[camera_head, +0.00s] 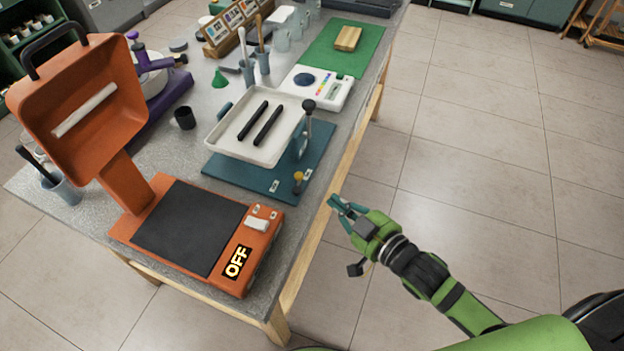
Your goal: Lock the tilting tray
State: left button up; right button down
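The tilting tray (228,147) is a shallow white tray mounted above a teal base plate (232,176) on the table. Two black bars (253,120) lie in it. At its right side stands a grey upright with a black knob (309,105). A small yellow knob (298,176) sits near the front right corner of the base plate. I cannot tell whether either knob is a lock. My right gripper (336,205) has teal fingers that look apart and empty. It is off the table's right edge, to the right of the yellow knob and not touching it. My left gripper is not in view.
An orange device (135,227) with a raised lid and an "OFF" display stands at the front left. A white scale (324,88) and a green mat (318,55) lie behind the tray. A black cup (185,118) is left of it. The floor to the right is clear.

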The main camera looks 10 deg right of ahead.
aim_at(298, 183)
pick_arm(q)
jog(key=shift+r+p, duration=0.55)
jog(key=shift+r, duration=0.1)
pick_arm(e)
jog(key=x, duration=0.9)
jog(key=shift+w+a, duration=0.1)
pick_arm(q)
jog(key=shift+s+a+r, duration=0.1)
